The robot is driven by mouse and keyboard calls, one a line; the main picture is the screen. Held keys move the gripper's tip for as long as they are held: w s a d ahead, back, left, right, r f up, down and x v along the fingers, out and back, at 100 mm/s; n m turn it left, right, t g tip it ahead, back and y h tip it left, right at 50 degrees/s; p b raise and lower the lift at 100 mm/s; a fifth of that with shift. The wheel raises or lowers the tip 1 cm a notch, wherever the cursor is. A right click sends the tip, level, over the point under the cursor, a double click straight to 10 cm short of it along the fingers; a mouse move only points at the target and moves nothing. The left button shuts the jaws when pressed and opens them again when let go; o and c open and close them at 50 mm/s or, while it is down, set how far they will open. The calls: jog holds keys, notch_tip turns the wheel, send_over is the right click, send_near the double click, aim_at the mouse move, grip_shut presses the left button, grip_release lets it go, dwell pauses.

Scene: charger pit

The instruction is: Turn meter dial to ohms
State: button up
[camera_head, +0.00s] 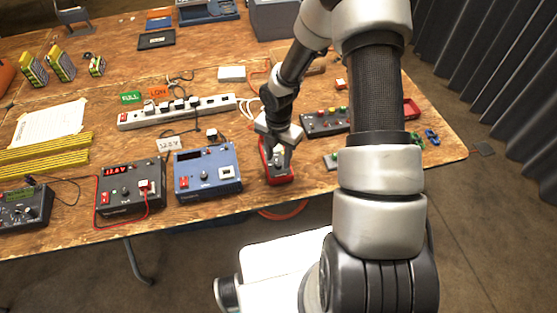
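A small red-cased device (280,178), which looks like the meter, lies near the front edge of the wooden workbench, right of the blue box. My gripper (277,157) points down over it, with the fingertips at its dark upper face. The fingers and hand cover most of that face, so I cannot see the dial, its markings or its setting. I cannot tell whether the fingers touch the dial or how far apart they are.
Left of the meter stand a blue powered box (208,172) and a dark box with a red display (130,190). A white power strip (178,112) lies behind them. A dark panel with coloured buttons (325,122) is to the right. Bare wood shows between them.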

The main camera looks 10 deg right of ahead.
jog(key=shift+f, duration=0.7)
grip_shut()
